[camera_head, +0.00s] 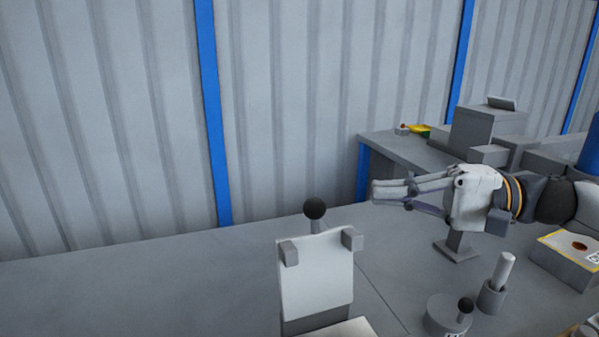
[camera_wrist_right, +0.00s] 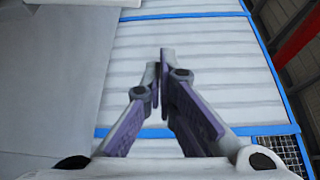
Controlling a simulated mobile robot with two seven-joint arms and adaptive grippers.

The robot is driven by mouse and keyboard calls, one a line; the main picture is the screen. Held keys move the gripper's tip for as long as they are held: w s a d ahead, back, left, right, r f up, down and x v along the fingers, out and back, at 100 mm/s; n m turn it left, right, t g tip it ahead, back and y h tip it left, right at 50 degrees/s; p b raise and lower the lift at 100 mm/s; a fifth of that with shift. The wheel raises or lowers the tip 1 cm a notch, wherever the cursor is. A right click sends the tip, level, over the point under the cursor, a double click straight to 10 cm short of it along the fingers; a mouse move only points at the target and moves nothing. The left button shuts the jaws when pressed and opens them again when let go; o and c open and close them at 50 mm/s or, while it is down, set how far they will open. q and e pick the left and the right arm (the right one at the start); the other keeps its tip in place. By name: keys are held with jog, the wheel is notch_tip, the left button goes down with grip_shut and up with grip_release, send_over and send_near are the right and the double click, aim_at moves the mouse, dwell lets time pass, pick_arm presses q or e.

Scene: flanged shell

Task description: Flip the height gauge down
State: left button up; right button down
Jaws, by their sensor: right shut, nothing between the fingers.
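An upright white plate (camera_head: 315,272) with a grey block at each top corner stands at the bottom middle of the head view; it looks like the height gauge. A black ball knob (camera_head: 315,209) shows just above its top edge. My right gripper (camera_head: 376,191) reaches in from the right, its fingers pointing left, to the right of the plate and higher in the picture. It is apart from the plate. In the right wrist view its fingers (camera_wrist_right: 159,70) are together with nothing between them. My left gripper is not in view.
A grey round base with a black knob (camera_head: 465,305), a light cylinder in a holder (camera_head: 503,270) and a yellow-edged box (camera_head: 567,262) stand on the right of the grey table (camera_head: 140,290). The table's left side is clear. A second bench (camera_head: 400,150) stands behind.

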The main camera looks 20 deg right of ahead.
aim_at(317, 258)
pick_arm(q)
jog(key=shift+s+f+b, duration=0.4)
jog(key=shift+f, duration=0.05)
pick_arm(e)
jog(key=a, duration=0.9)
jog(key=shift+w+r, duration=0.25)
jog(key=shift+r, duration=0.1)
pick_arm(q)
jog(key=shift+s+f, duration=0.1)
pick_arm(e)
jog(key=shift+d, duration=0.1)
